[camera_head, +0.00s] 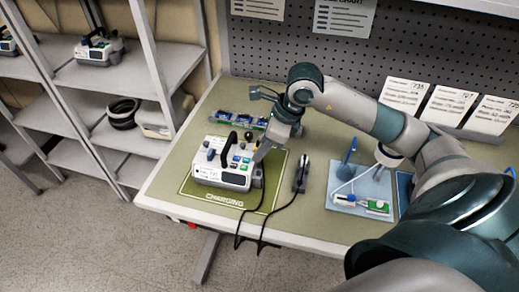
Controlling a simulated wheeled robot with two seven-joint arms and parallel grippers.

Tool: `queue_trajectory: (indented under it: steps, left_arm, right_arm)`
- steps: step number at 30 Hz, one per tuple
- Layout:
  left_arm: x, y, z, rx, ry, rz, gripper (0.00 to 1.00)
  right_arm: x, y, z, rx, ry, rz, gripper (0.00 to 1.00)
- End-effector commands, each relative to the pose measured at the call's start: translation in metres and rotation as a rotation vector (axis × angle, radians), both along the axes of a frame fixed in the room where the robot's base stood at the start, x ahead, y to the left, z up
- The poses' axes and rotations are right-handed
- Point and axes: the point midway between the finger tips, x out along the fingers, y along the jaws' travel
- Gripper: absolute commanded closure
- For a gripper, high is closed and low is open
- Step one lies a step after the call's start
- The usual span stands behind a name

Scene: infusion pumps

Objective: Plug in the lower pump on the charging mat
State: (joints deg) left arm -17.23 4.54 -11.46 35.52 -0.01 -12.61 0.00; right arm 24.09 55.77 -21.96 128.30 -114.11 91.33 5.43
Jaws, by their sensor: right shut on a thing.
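A white and grey infusion pump (222,172) with a black carry handle and green and blue buttons sits on the green charging mat (215,197). It is the only pump I see on the mat. My right gripper (259,160) is at the pump's right side, pointing down, and is shut on what looks like the dark plug of a black cord (262,203). The plug is mostly hidden, and I cannot tell whether it touches the pump's socket. The cord drops over the table's front edge. My left gripper is not in view.
A blue mat (347,206) with small items lies further right. Several blue parts (236,121) lie behind the pump. Shelves (165,70) stand left, a pegboard (350,55) behind.

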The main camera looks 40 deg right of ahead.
Motion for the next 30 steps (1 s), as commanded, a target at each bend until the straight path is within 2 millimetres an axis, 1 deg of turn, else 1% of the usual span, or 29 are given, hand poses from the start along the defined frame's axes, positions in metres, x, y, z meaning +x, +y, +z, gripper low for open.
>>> queue_trajectory:
  steps: [8,13,26,27,30]
  left_arm:
    - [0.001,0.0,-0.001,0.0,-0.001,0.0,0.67]
    - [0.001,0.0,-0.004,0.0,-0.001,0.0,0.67]
    - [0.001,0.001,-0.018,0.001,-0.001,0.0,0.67]
    - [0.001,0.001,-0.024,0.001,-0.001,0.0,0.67]
    - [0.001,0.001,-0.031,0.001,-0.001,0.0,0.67]
  right_arm:
    - [0.0,0.0,-0.003,0.001,0.001,0.0,1.0]
    - [0.0,0.0,-0.01,0.0,0.001,0.0,1.0]
    - [0.0,0.001,-0.043,0.001,0.002,0.001,1.0]
    - [0.0,0.0,-0.048,0.0,0.0,0.001,1.0]
    - [0.0,0.0,-0.055,0.0,0.0,0.001,1.0]
